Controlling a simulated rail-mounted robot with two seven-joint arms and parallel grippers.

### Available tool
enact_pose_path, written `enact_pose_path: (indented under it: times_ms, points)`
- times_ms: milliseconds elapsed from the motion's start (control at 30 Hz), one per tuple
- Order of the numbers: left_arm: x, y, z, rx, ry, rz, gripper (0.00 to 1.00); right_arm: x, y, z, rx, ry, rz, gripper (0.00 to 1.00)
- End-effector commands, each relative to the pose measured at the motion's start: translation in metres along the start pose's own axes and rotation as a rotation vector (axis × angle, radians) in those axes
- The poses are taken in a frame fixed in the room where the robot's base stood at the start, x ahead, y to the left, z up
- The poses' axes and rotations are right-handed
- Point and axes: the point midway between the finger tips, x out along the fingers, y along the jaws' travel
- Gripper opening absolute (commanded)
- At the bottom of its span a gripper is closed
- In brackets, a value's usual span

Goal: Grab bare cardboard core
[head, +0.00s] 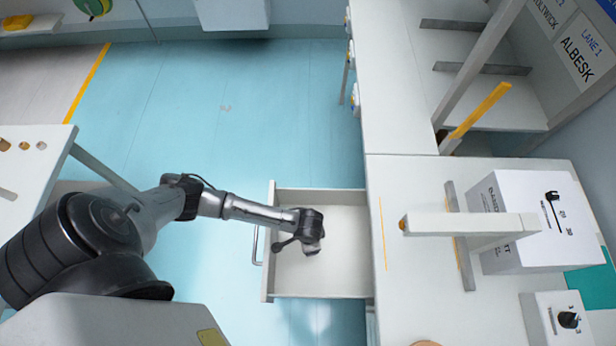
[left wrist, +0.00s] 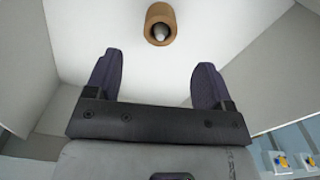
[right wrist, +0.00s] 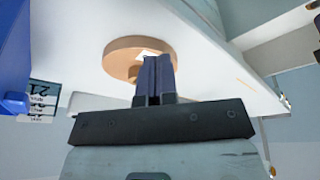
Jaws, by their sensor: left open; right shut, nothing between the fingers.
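In the head view my left gripper (head: 312,248) is over the open drawer (head: 268,290), and the core is hidden there. My right gripper (right wrist: 156,58) is shut and empty, close to a round tan object (right wrist: 120,62) on the white worktop.
The drawer walls stand close around my left gripper. The worktop (head: 400,290) holds a white box (head: 510,190), a post with an arm (head: 465,224) and a small dial unit (head: 560,325). A blue object (right wrist: 12,60) is left in the right wrist view.

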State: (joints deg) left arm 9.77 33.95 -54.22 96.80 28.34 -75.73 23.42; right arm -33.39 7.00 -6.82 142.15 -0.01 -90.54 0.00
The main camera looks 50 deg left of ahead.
Motion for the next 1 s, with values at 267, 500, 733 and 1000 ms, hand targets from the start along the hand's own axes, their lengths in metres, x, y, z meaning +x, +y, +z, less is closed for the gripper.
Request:
enact_pose_path:
  times_ms: [267,500,733,1000]
  points:
    - [0.036,0.000,0.000,0.000,0.000,0.000,0.76,0.010,-0.002,0.002,0.005,0.003,-0.005,0.00]
    - [0.048,0.001,0.000,0.001,0.001,0.000,0.76,0.014,-0.003,0.003,0.006,0.004,-0.005,0.00]
    - [0.079,0.000,0.001,0.001,0.001,0.000,0.76,0.025,-0.003,0.006,0.004,0.004,-0.004,0.00]
    - [0.093,0.000,0.001,0.002,0.002,0.000,0.76,0.029,-0.001,0.008,-0.004,0.002,0.002,0.00]
